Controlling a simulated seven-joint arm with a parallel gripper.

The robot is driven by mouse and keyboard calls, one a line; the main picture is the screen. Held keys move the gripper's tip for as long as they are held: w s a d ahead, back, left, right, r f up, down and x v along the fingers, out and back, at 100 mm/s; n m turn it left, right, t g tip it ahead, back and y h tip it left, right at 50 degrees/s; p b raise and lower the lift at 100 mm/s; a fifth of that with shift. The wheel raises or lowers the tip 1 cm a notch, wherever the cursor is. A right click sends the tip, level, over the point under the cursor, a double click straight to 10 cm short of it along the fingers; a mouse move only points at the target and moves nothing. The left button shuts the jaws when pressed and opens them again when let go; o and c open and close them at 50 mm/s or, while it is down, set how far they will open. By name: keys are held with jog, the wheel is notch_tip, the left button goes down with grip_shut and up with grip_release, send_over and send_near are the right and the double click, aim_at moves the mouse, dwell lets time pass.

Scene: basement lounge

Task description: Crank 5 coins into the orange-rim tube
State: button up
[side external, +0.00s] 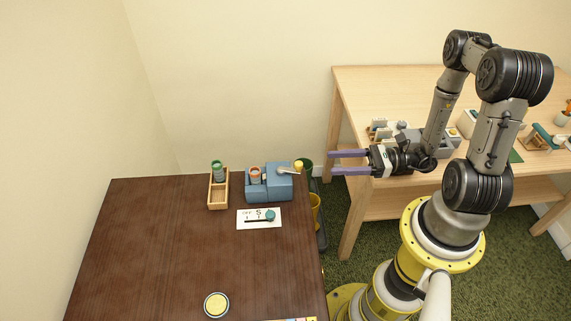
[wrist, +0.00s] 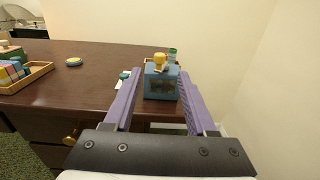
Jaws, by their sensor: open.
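A blue coin machine (side external: 270,188) stands near the dark table's back right corner. Its metal crank arm with a yellow knob (side external: 298,165) sticks out on the right. An orange-rim tube (side external: 255,174) stands in the machine's left part. A green-rim tube (side external: 217,170) stands in a wooden rack (side external: 218,194) to the left. My gripper (side external: 331,162) is open and empty, right of the machine and apart from it. In the wrist view the machine (wrist: 160,83) and yellow knob (wrist: 160,59) show between the open purple fingers. The tubes' coin contents are too small to tell.
A yellow round dish (side external: 216,305) lies at the table's front. Bins (side external: 315,210) stand beside its right edge. A light wooden table (side external: 400,85) holds other items. The dark table's left is clear.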

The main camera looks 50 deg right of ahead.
aim_at(290, 168)
jog(key=x, duration=1.3)
jog(key=shift+w+a+f, duration=0.1)
jog(key=shift+w+a, duration=0.2)
grip_shut()
